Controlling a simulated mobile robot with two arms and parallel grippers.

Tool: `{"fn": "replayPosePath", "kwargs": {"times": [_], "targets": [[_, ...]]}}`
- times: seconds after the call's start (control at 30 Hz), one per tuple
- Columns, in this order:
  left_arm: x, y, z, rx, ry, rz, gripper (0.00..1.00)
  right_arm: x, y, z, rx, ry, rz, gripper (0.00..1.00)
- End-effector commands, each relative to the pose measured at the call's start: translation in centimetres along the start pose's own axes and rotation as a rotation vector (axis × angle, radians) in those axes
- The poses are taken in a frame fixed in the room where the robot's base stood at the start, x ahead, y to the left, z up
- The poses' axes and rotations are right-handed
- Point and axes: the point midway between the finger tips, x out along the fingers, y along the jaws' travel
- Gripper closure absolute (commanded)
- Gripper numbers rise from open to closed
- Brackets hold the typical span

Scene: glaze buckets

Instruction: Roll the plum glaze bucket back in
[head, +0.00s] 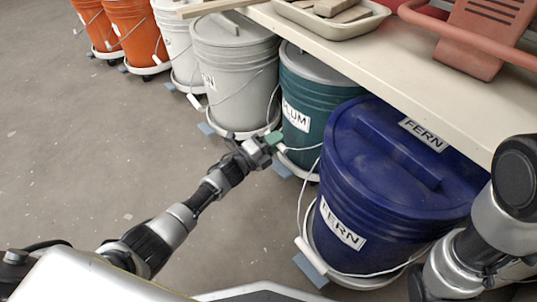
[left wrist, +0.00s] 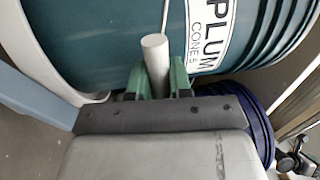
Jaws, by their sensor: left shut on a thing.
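In the left wrist view the teal wall (left wrist: 105,45) fills the top, with the label at right. My left gripper (head: 276,143) is at its front, shut on the white handle grip (left wrist: 155,62) of its wire bail. The green fingers (left wrist: 157,80) sit either side of the grip. My right gripper is out of view; only part of that arm shows at right.
The blue fern bucket (head: 372,180) stands close at right. A grey bucket (head: 232,85), a white bucket (head: 178,40) and orange buckets (head: 138,35) line up leftward. The bench (head: 400,75) overhangs and carries a tray (head: 345,27). The floor (head: 90,150) at left is clear.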

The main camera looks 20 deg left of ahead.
Motion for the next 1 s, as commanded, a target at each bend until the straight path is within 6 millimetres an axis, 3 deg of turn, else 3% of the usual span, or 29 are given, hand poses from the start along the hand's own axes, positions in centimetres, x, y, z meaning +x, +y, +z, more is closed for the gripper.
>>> {"fn": "replayPosePath", "kwargs": {"times": [0.3, 0.7, 0.73, 0.8, 0.9, 1.0], "targets": [[1.8, 0.6, 0.2, 0.0, 0.002, 0.002, 1.0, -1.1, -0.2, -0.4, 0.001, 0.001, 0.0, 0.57], [2.1, 0.4, 0.3, 0.001, -0.002, 0.003, 1.0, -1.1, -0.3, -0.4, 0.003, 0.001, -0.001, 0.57], [2.1, 0.4, 0.4, 0.001, -0.003, 0.003, 0.77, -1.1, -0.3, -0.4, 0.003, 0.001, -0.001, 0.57], [2.1, 0.4, 0.3, 0.001, -0.003, 0.003, 0.66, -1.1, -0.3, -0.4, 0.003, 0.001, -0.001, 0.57], [2.1, 0.4, 0.3, 0.001, -0.001, 0.002, 0.55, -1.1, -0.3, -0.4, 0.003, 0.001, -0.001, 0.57], [2.1, 0.4, 0.3, 0.0, 0.0, 0.001, 0.55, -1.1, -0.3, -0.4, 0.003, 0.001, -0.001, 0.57]]}}
